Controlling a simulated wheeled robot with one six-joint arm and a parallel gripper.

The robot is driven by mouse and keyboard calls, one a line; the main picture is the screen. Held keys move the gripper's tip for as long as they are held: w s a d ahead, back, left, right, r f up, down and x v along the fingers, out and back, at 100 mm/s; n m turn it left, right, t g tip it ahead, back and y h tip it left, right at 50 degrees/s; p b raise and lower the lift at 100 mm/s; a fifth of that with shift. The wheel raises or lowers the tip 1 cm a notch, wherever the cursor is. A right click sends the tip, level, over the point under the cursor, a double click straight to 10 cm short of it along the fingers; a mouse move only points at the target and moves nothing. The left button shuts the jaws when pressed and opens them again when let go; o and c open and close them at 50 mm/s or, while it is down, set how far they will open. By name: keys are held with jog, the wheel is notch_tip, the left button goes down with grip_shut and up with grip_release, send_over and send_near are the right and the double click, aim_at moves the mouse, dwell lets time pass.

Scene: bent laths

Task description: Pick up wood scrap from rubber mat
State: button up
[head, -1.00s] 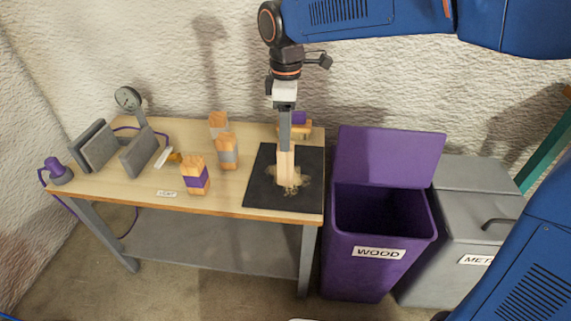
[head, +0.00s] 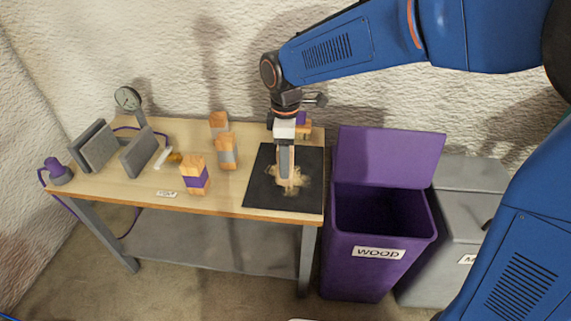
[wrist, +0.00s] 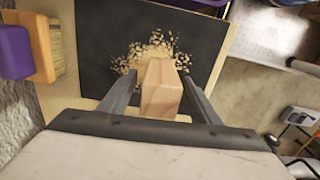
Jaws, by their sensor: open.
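The wood scrap (wrist: 161,88) is a pale wooden block standing on the dark rubber mat (head: 260,190), with sawdust around it. In the head view the wood scrap (head: 284,181) shows only partly, below my gripper (head: 285,170). In the wrist view my gripper (wrist: 160,95) is open, with one finger on each side of the block. Gaps show between the block and the fingers, most clearly at the right. The block's lower part is hidden.
An open purple bin labelled WOOD (head: 378,253) stands right of the table, beside a grey bin (head: 455,215). Several banded wooden blocks, one purple-banded (head: 195,176), stand left of the mat. A purple-topped wooden item (wrist: 20,52) is behind the mat. A dial gauge (head: 128,98) stands at the far left.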

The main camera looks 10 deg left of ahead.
jog(key=c, duration=1.2)
